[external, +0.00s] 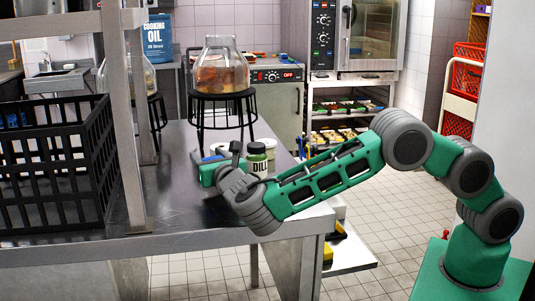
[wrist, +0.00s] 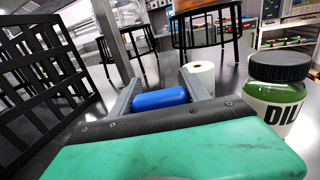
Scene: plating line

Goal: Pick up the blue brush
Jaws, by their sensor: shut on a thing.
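The blue brush (wrist: 160,99) shows in the wrist view as a rounded blue block between the two grey fingers of my gripper (wrist: 161,84). The fingers are shut on it, one on each side. Its lower part is hidden behind the gripper body. Only a small bit of blue shows there, so I cannot tell whether the brush touches the table.
A dill jar (wrist: 278,95) with a black lid stands close at the right. A white roll (wrist: 200,76) stands just beyond the fingers. A black crate (external: 50,170) is at the left. A black stand (external: 222,96) holds a glass flask (external: 221,68) behind the gripper.

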